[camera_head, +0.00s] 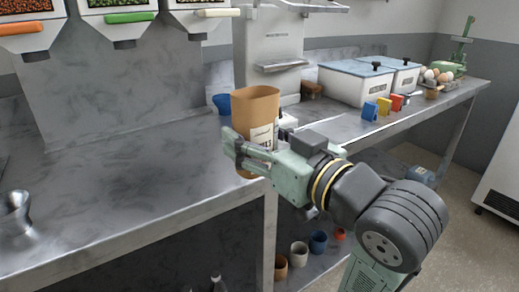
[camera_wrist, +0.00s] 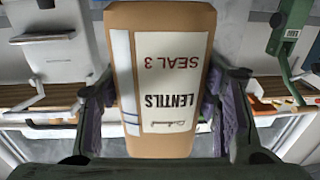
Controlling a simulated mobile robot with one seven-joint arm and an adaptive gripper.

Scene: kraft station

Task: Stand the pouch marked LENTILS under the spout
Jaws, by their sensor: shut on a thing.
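The brown paper pouch (camera_head: 256,104) is held upright at the front edge of the counter, right of centre. In the wrist view its white label (camera_wrist: 172,85) reads LENTILS and SEAL 3, upside down. My gripper (camera_head: 252,152) is shut on the pouch's sides, with a finger on each side in the wrist view (camera_wrist: 162,112). Whether the pouch's base touches anything is unclear. Three dispensers hang at the upper left, with an orange handle (camera_head: 22,28), a green handle (camera_head: 130,17) and a cream handle (camera_head: 214,13).
The grey counter (camera_head: 110,185) below the dispensers is mostly bare, with a metal vessel (camera_head: 15,212) at far left. A grey-white machine (camera_head: 270,60) and a blue bowl (camera_head: 222,103) stand behind the pouch. White bins (camera_head: 345,85), coloured blocks (camera_head: 383,106) and eggs (camera_head: 430,75) are further right.

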